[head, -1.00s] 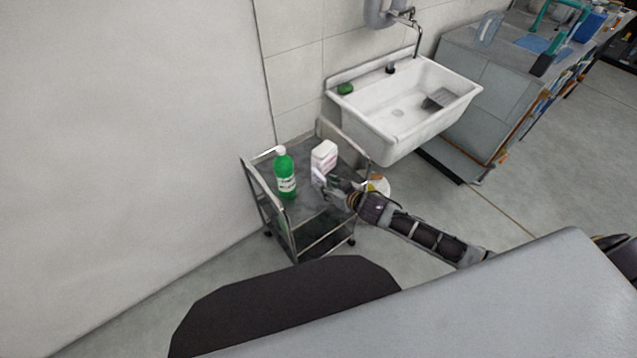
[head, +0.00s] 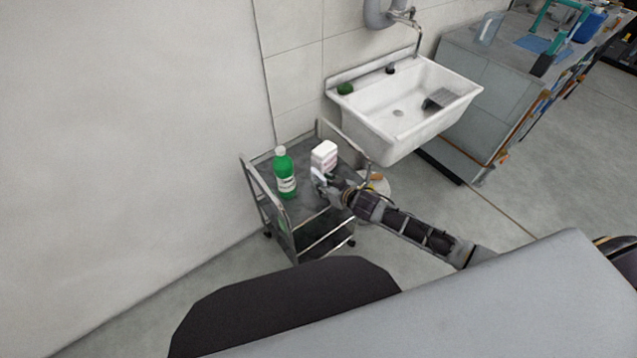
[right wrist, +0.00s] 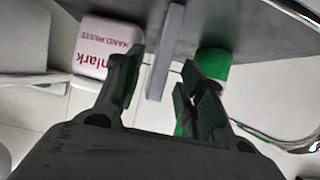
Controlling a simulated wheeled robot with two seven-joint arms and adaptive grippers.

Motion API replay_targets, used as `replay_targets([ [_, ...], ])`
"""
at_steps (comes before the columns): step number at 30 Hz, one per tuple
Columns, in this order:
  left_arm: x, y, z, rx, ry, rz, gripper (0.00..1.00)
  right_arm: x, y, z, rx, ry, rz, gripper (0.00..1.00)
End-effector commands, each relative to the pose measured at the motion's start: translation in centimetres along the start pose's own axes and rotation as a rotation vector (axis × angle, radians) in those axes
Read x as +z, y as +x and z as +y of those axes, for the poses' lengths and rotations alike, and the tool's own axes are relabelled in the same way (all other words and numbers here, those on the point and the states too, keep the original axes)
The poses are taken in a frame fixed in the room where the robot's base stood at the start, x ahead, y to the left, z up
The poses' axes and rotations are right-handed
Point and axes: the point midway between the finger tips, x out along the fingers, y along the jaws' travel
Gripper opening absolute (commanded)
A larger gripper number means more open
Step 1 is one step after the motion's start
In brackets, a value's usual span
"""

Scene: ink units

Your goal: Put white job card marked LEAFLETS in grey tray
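My right gripper (head: 322,181) is over the near right part of the metal trolley top. A small white piece (head: 317,173) shows at its fingertips; no marking is readable, so I cannot tell if it is the LEAFLETS card. In the right wrist view my right gripper (right wrist: 162,65) has its fingers apart, with a thin pale strip (right wrist: 166,50) standing between them, possibly a card seen edge-on. Gaps show on both sides of the strip. I cannot make out a grey tray. My left gripper is not in view.
A white HAND PASTE tub (head: 324,155) stands just behind the gripper; it also shows in the right wrist view (right wrist: 104,48). A green bottle (head: 285,175) stands to the left on the trolley (head: 308,208). A white sink (head: 405,105) holds a grey ribbed object (head: 438,98).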

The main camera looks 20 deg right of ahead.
Motion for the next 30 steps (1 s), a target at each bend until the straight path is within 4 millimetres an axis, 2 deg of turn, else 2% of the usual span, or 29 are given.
replay_targets([
  [16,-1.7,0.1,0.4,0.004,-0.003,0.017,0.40,0.0,3.9,0.2,0.000,-0.001,0.000,0.39],
  [21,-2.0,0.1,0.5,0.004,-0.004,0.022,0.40,0.1,4.3,0.1,-0.001,-0.001,-0.001,0.39],
  [30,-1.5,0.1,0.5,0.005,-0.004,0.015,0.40,0.1,4.3,0.1,-0.001,-0.001,-0.001,0.39],
])
